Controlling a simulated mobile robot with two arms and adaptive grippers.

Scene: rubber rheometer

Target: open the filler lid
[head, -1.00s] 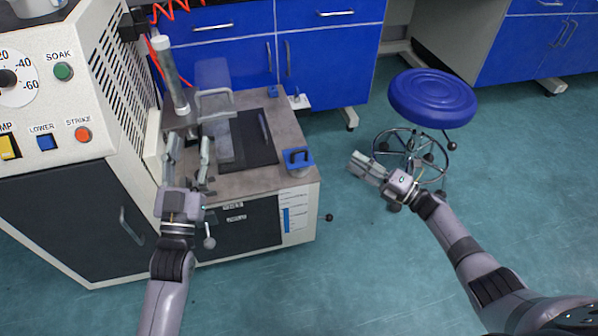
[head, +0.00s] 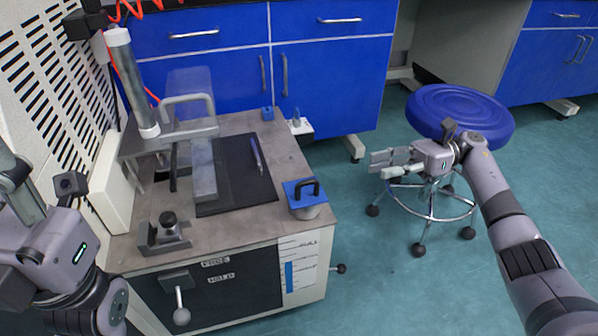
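A blue square lid (head: 300,188) with a black handle sits on a round metal body at the right front corner of the bench top; it appears to be the filler lid and looks closed. My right gripper (head: 378,164) is in the air to the right of the lid, clear of it, fingers pointing left, with nothing visible in it. Its finger gap is seen too much side-on to judge. My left gripper (head: 14,178) is at the left edge, partly cut off, far from the lid; its fingers are mostly hidden.
A clear guard with a metal handle (head: 188,102) stands over a black plate (head: 235,178) on the bench top (head: 240,222). A metal cylinder (head: 133,82) rises at the left. A blue stool (head: 460,112) stands behind my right gripper.

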